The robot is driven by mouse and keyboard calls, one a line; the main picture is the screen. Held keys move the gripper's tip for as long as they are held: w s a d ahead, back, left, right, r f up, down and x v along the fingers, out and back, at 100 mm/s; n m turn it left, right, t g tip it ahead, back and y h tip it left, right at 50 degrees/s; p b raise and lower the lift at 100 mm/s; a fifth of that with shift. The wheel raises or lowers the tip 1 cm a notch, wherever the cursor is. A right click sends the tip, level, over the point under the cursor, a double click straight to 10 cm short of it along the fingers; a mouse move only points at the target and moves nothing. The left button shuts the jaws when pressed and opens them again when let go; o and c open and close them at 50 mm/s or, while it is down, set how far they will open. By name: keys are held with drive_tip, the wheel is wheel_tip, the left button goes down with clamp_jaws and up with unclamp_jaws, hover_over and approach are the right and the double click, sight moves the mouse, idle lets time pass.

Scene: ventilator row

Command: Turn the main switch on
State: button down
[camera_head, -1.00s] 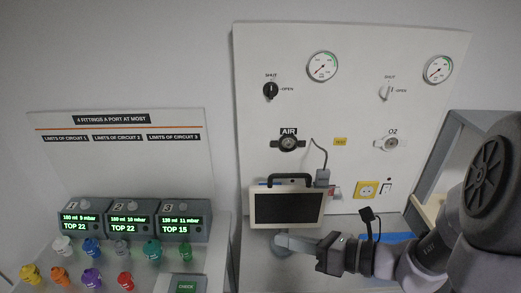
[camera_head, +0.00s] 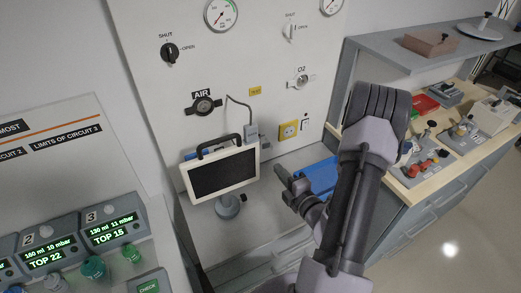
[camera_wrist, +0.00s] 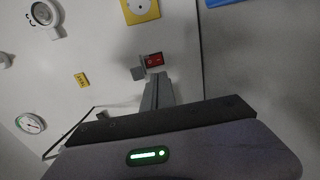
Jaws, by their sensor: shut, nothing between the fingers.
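In the wrist view, the main switch is a small red rocker (camera_wrist: 153,59) on the pale wall panel, beside a grey plug (camera_wrist: 138,73). I cannot tell its rocker position. My gripper (camera_wrist: 158,80) is shut and empty, its fingers pointing towards the switch from just below it in that view. I cannot tell whether the tips touch it. In the head view my gripper (camera_head: 285,175) is low in front of the panel, right of the monitor. The switch is too small there to make out clearly.
A monitor (camera_head: 222,172) with a handle stands left of my gripper. A yellow socket (camera_head: 288,130) and O2 port (camera_head: 301,82) are on the panel. A blue item (camera_head: 318,176) lies behind my arm. A workbench (camera_head: 440,160) with several objects stands to the right.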

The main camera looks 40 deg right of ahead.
drive_tip(key=b+x, duration=0.2)
drive_tip(key=x, duration=1)
drive_tip(key=shift+w, duration=0.4)
